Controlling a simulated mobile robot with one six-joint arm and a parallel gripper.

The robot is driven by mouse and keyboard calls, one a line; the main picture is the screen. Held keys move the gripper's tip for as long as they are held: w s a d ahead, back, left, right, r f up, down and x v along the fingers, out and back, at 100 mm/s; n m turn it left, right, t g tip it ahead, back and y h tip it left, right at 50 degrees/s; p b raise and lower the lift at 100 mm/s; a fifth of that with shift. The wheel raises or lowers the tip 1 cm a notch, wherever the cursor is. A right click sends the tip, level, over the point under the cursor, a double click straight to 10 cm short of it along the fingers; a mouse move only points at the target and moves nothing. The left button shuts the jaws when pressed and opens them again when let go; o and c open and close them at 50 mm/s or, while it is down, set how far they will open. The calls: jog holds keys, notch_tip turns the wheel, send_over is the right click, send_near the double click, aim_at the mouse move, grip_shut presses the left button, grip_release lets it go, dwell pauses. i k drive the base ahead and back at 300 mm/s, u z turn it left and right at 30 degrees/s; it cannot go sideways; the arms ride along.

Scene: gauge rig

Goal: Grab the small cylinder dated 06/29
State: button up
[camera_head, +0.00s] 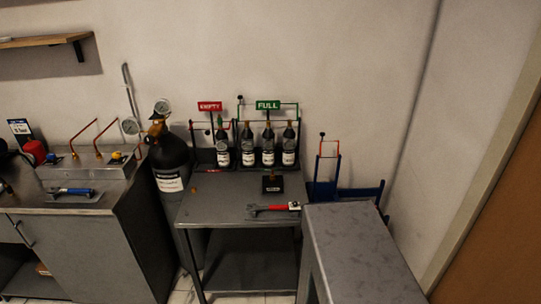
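Small dark cylinders with white labels stand upright at the back of the grey metal table (225,208). One cylinder (222,148) stands on the left, near the red EMPTY sign (210,106). Three more stand to its right below the green FULL sign (268,105): a left one (247,147), a middle one (268,148) and a right one (289,147). The label print is too small to read, so I cannot tell which is dated 06/29. My gripper is not in view.
A small black block (272,184) and a red-handled tool (268,208) lie in front of the cylinders. A large black gas cylinder (170,160) stands left of the table. A grey flat-topped unit (355,250) is at front right. A blue hand truck (327,180) stands behind it.

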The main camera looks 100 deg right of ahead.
aim_at(268, 134)
jog(key=k, duration=1.65)
jog(key=z, duration=0.5)
jog(key=i, duration=1.4)
